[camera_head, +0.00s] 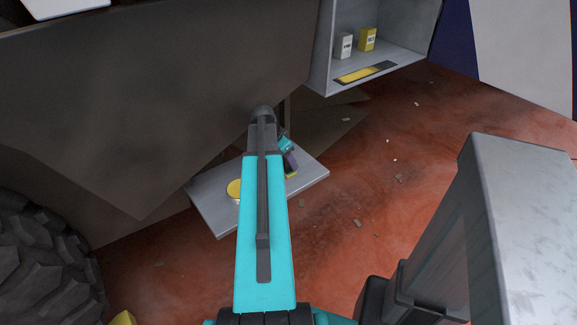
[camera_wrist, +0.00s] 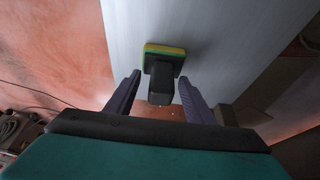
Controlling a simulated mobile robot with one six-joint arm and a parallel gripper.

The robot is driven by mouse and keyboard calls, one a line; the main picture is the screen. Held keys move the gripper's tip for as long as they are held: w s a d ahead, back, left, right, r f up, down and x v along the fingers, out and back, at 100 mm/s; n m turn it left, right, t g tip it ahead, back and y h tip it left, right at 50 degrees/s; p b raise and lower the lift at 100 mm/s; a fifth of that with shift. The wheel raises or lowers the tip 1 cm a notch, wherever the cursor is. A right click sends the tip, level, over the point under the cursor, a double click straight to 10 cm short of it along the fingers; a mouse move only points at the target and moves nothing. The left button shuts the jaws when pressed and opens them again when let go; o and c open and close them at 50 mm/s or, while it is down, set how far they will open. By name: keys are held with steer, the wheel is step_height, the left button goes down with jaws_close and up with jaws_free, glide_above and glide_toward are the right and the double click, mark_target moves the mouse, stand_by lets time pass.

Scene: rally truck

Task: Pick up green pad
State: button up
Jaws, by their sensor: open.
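The green pad (camera_wrist: 165,50) has a green and yellow edge and a black block-shaped handle (camera_wrist: 162,80). It rests on a grey metal shelf (camera_wrist: 225,40). My gripper (camera_wrist: 159,77) is open in the wrist view, with one purple finger on each side of the handle and a gap to it on both sides. In the head view my gripper (camera_head: 290,158) is partly hidden behind my arm, just above the shelf (camera_head: 220,212). A yellow edge of the pad (camera_head: 291,175) shows below it there.
A round yellow-topped tin (camera_head: 234,188) stands on the shelf, left of my arm. An open grey compartment (camera_head: 385,60) at upper right holds a white box (camera_head: 344,46) and a yellow box (camera_head: 367,39). A large tyre (camera_head: 40,262) is at lower left. Red ground lies around the shelf.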

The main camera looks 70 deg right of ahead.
stand_by(0.4)
jaws_close()
steer(key=shift+r, duration=0.15)
steer(key=shift+r, duration=1.55)
steer(key=s+a+r+b, duration=0.1)
steer(key=s+a+b, duration=0.1)
steer(key=a+b, duration=0.7)
steer(key=a, duration=0.3)
steer(key=shift+s+a, duration=0.25)
steer(key=shift+s, duration=0.15)
steer(key=shift+a+b, duration=0.1)
steer(key=shift+b, duration=0.5)
